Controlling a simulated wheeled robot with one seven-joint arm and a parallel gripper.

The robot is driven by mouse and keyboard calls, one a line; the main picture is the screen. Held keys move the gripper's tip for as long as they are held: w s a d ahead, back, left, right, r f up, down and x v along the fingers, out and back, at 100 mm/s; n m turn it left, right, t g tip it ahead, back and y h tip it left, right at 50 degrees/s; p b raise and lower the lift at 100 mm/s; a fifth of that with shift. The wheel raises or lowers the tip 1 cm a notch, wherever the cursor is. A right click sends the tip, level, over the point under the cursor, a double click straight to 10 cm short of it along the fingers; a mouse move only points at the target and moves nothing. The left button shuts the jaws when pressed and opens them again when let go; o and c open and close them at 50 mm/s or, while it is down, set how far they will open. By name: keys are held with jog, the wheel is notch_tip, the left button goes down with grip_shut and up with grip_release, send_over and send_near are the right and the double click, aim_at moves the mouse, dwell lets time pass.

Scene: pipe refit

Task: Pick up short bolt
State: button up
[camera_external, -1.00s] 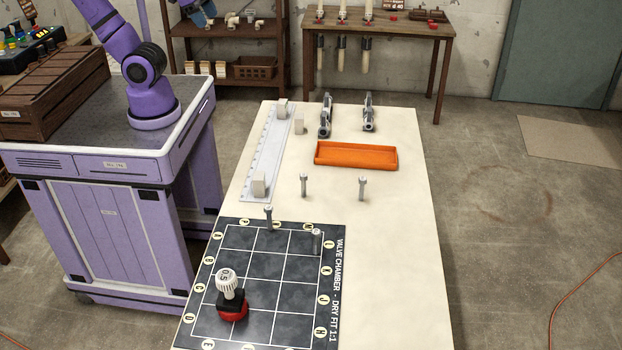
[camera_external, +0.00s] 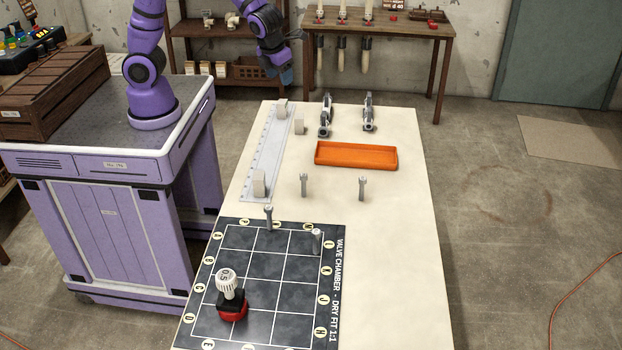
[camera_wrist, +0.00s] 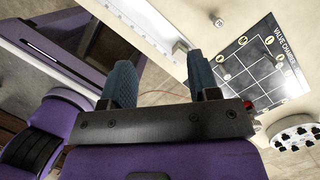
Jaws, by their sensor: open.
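Several grey metal bolts stand upright on the cream table in the external view. One bolt (camera_external: 304,186) and a slightly taller-looking bolt (camera_external: 362,188) stand in front of the orange tray. Another bolt (camera_external: 268,217) stands at the top edge of the dark grid mat, and one more (camera_external: 316,241) near its right side. I cannot tell for sure which is the short one. My gripper (camera_external: 286,76) hangs beyond the table's far left corner, away from all bolts. In the wrist view, my gripper (camera_wrist: 162,78) is open with nothing between its blue fingers.
The orange tray (camera_external: 355,164) looks empty. Two metal fittings (camera_external: 325,116) (camera_external: 368,112) stand behind it. A ruled strip with pale blocks (camera_external: 259,184) lies along the left edge. The table's right side is clear.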

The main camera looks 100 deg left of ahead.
jog(key=w+d+f+m+g+h, duration=0.1)
jog(key=w+d+f+m, duration=0.4)
jog(key=f+m, duration=0.4)
jog(key=m+h, duration=0.2)
jog(key=m, duration=0.3)
send_over(304, 175)
notch_tip(304, 175, down, 9)
jog(key=shift+g, duration=0.3)
notch_tip(304, 175, down, 11)
jog(key=shift+r, duration=0.15)
jog(key=shift+c, duration=0.2)
grip_shut()
